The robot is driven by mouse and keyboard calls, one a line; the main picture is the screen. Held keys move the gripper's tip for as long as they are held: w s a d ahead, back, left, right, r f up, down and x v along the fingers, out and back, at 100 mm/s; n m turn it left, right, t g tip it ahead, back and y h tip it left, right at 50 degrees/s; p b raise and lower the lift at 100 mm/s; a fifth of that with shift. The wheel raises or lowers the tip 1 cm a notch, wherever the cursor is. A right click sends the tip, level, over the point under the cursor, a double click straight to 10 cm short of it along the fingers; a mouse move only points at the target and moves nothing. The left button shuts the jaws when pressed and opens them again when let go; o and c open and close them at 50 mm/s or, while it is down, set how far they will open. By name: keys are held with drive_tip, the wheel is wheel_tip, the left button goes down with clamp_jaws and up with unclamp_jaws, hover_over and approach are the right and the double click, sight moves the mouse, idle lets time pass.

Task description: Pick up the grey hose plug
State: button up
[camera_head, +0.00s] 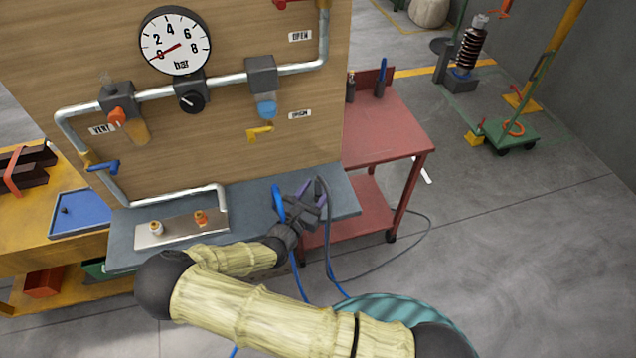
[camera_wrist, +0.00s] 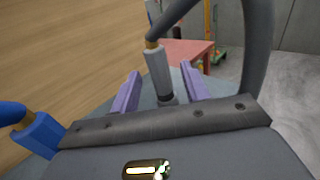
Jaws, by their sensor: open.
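The grey hose plug (camera_wrist: 157,72) stands nearly upright in the wrist view, with a brass collar at its top and a grey hose curving away above it. My gripper (camera_wrist: 160,78) is open, with one purple finger on each side of the plug and visible gaps between. In the head view my gripper (camera_head: 311,194) is over the right part of the grey-blue bench shelf (camera_head: 343,204). The plug itself is mostly hidden there by the gripper, while its grey hose (camera_head: 328,238) shows beside it.
A blue hose plug (camera_head: 279,203) stands just left of my gripper; it also shows in the wrist view (camera_wrist: 40,134). A metal plate with two fittings (camera_head: 180,232) lies on the shelf's left. The pipe panel (camera_head: 225,130) rises behind. A red cart (camera_head: 390,130) stands right.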

sight(319, 179)
drive_tip(key=x, duration=0.2)
drive_tip(key=shift+w+d, duration=0.1)
drive_tip(key=shift+w, duration=0.15)
clamp_jaws()
idle(0.3)
drive_tip(key=shift+r, duration=0.1)
wheel_tip(319, 179, up, 10)
drive_tip(key=shift+f+b, duration=0.1)
drive_tip(key=shift+b, duration=0.5)
idle(0.4)
